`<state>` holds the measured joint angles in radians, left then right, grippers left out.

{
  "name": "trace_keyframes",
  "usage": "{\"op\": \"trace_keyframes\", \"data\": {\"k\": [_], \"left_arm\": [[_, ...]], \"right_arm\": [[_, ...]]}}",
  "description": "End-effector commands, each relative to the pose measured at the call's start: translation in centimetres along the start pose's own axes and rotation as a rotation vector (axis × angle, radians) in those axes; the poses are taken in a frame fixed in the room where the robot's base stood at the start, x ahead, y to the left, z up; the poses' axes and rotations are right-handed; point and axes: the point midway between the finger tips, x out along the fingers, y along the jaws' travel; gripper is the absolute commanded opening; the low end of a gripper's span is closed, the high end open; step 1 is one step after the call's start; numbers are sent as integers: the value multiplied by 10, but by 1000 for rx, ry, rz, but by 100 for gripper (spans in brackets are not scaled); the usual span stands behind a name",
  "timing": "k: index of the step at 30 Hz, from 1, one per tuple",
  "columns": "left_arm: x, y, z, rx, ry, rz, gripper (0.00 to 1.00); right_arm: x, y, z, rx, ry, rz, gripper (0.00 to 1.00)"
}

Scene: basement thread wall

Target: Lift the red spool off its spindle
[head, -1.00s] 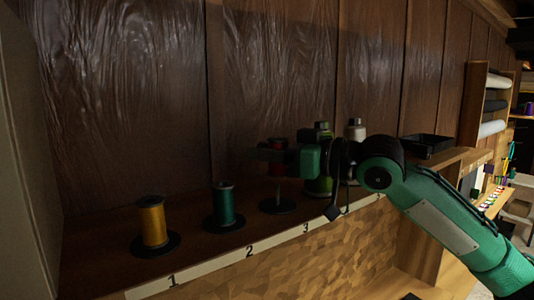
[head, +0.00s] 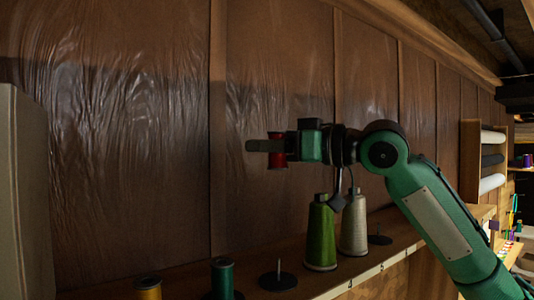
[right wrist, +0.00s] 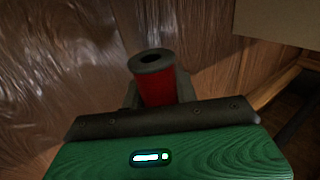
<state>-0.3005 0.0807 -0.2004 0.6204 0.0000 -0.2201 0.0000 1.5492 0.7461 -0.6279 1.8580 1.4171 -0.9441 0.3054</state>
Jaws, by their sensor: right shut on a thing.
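The red spool (head: 277,152) is held in the air by my right gripper (head: 268,147), well above the shelf in the head view. In the right wrist view the spool (right wrist: 157,84) shows its dark top with a hole, between the fingers. The spindle (head: 278,276), a thin pin on a dark round base, stands bare on the shelf below, with a clear gap under the spool. My left gripper is not in view.
On the shelf (head: 392,243) stand a yellow spool (head: 148,289), a teal spool (head: 222,278), a green cone (head: 320,235) and a pale cone (head: 354,224). An empty spindle base (head: 379,239) is at right. The wall is close behind.

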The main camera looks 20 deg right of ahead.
Motion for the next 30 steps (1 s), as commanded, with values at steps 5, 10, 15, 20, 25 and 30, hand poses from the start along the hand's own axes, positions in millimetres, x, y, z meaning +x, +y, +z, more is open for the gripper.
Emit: {"op": "trace_keyframes", "data": {"k": [5, 10, 15, 20, 25, 30], "left_arm": [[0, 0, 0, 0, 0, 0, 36], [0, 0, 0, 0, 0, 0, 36], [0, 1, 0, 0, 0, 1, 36], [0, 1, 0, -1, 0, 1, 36], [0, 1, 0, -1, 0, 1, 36], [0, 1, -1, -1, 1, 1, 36]], "right_arm": [[0, 0, 0, 0, 1, 0, 8], [0, -1, -9, 0, 2, -1, 8], [0, -1, -25, 0, 2, -2, 8], [0, 0, -38, 1, 1, -1, 8], [0, 0, -40, 1, 0, 0, 8], [1, 0, -38, 1, 0, 0, 8]]}}
